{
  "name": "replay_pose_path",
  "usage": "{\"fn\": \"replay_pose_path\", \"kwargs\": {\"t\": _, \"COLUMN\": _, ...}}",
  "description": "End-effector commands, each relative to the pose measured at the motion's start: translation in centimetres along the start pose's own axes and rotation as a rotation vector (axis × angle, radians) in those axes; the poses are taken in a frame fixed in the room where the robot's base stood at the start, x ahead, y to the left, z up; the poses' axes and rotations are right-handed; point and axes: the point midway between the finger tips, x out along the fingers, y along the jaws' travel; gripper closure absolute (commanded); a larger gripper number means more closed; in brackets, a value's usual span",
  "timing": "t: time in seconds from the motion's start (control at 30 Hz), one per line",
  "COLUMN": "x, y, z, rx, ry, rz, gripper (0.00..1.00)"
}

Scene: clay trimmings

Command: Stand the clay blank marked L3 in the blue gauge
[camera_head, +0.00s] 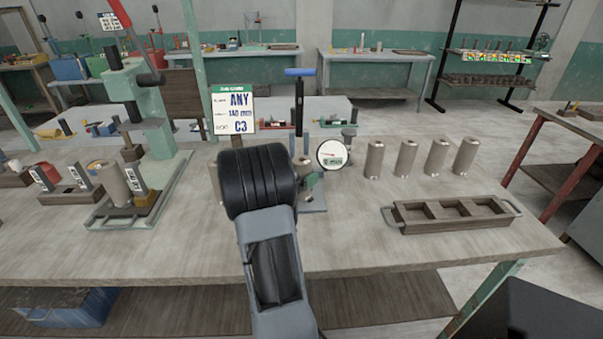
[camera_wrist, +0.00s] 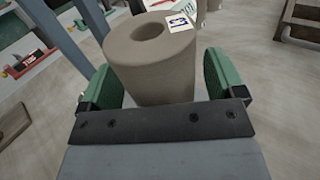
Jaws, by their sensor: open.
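A clay blank (camera_wrist: 140,68) with a round hole in its top stands between my gripper's fingers in the wrist view. A small white tag with dark blue writing sits on its top edge; I cannot read it surely. My gripper (camera_wrist: 160,82) is open, with a green-padded finger on each side of the blank.
Several clay blanks (camera_head: 407,157) stand in a row at the right. An empty wooden tray (camera_head: 450,226) lies in front of them. A green press (camera_head: 135,100) and another blank (camera_head: 116,183) are at the left. A sign (camera_head: 234,112) reads ANY, 140 mm, C3. The table's front is clear.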

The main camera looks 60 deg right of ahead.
Motion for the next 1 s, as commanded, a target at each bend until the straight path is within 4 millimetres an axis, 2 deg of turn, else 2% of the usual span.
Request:
{"fn": "replay_pose_path", "kwargs": {"t": 0.17, "x": -2.4, "y": 0.1, "z": 0.1, "rx": 0.001, "ry": 0.000, "rz": 0.005, "gripper": 0.12}}
{"fn": "replay_pose_path", "kwargs": {"t": 0.4, "x": -7.2, "y": 0.1, "z": 0.1, "rx": 0.001, "ry": 0.000, "rz": 0.006, "gripper": 0.12}}
{"fn": "replay_pose_path", "kwargs": {"t": 0.6, "x": -10.2, "y": 0.1, "z": 0.1, "rx": 0.000, "ry": 0.000, "rz": 0.003, "gripper": 0.12}}
{"fn": "replay_pose_path", "kwargs": {"t": 0.8, "x": -11.7, "y": 0.0, "z": 0.1, "rx": 0.001, "ry": 0.000, "rz": 0.002, "gripper": 0.12}}
{"fn": "replay_pose_path", "kwargs": {"t": 1.0, "x": -12.4, "y": -0.3, "z": 0.2, "rx": 0.021, "ry": 0.021, "rz": -0.008, "gripper": 0.12}}
